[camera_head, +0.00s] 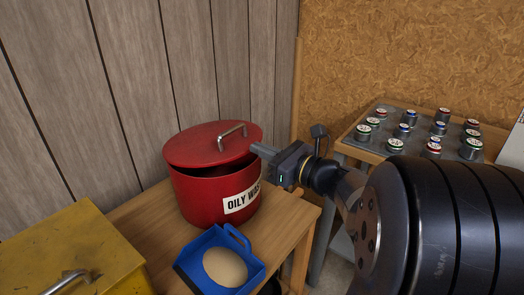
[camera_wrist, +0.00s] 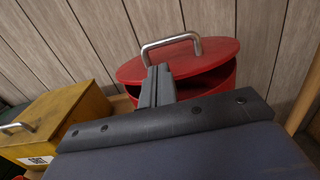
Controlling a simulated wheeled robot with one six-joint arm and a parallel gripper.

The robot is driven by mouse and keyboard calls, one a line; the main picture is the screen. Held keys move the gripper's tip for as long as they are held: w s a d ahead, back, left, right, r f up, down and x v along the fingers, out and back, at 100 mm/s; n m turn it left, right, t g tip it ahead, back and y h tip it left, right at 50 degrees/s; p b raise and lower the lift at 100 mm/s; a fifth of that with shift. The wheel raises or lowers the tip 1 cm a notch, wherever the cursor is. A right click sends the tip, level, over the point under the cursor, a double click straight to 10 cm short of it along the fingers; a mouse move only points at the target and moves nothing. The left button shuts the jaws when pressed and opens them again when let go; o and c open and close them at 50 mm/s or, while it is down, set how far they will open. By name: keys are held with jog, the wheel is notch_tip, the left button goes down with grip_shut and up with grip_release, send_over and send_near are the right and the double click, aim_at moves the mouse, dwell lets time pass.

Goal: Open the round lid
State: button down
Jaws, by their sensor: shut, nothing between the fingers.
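The round red lid (camera_head: 190,149) with a metal bar handle (camera_head: 231,131) sits on the red can (camera_head: 198,197) labelled "OILY WASTE". The lid is tilted; a dark gap shows under its right front edge. My gripper (camera_head: 259,150) is shut and empty, its fingertips at the right edge of the lid. In the wrist view my gripper (camera_wrist: 158,74) points at the lid's near rim (camera_wrist: 190,68), below the handle (camera_wrist: 172,45). The fingers cover part of the rim there, so I cannot tell whether they touch it.
The can stands on a wooden bench (camera_head: 145,222). A blue tray (camera_head: 190,265) with a round tan piece lies in front of it, and a yellow box (camera_head: 70,245) stands at left. A grey tray (camera_head: 410,128) of several small cans is at right. A plank wall is close behind.

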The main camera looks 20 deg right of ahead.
aim_at(229, 132)
jog(key=x, duration=0.7)
jog(key=shift+w+a+r+p, duration=0.1)
jog(key=shift+w+r+p, duration=0.05)
jog(key=shift+r+p, duration=0.6)
dwell(0.6)
